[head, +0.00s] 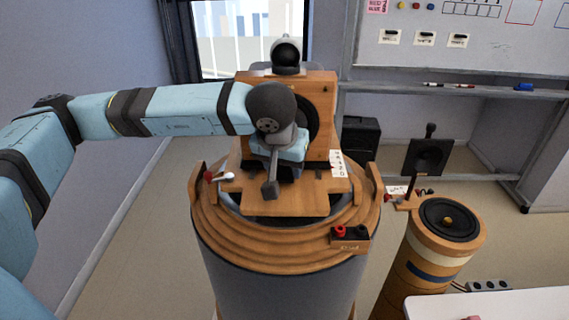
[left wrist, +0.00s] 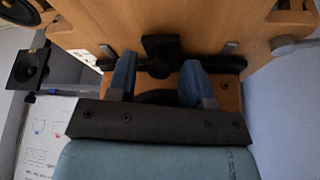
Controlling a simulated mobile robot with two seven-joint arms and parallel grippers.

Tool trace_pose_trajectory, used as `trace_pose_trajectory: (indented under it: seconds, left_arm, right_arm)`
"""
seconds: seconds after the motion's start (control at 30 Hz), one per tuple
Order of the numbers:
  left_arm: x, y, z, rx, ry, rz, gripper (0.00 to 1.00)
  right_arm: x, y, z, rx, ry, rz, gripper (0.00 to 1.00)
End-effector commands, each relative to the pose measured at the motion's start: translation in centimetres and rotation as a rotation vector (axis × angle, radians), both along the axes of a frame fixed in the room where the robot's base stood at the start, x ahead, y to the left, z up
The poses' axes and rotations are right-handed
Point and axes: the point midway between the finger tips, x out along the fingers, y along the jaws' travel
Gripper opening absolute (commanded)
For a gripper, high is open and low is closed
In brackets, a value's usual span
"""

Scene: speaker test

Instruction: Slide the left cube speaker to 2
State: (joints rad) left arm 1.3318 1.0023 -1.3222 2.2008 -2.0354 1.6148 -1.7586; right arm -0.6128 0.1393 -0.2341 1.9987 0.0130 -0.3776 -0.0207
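The left cube speaker (head: 322,95) is a wooden box with a black cone, standing upright on a stepped round wooden top (head: 250,255) over a grey drum. A white number card (head: 338,164) is beside its lower right; its digits are too small to read surely. My right gripper is out of view.
A red-tipped lever (head: 208,176) is at the left of the top, and a small terminal block (head: 350,240) at its front right. A second round wooden speaker column (head: 430,255) stands to the right. A white table corner (head: 500,305) is at lower right.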

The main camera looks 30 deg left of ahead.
Motion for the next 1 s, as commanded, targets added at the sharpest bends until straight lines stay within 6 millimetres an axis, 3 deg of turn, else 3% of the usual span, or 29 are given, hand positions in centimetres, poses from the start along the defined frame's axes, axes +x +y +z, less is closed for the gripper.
trace_pose_trajectory:
  seconds: [0.27, 0.7, 1.0]
  left_arm:
    - [-0.2, -0.1, 0.6, -0.002, -0.001, -0.001, 0.47]
    - [-3.6, -0.9, 9.1, -0.001, -0.004, -0.001, 0.47]
    - [-5.0, -1.2, 12.5, -0.002, -0.001, -0.001, 0.47]
  right_arm:
    - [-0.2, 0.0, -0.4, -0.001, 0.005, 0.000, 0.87]
    - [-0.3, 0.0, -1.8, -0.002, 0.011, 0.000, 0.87]
    - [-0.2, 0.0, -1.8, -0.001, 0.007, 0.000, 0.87]
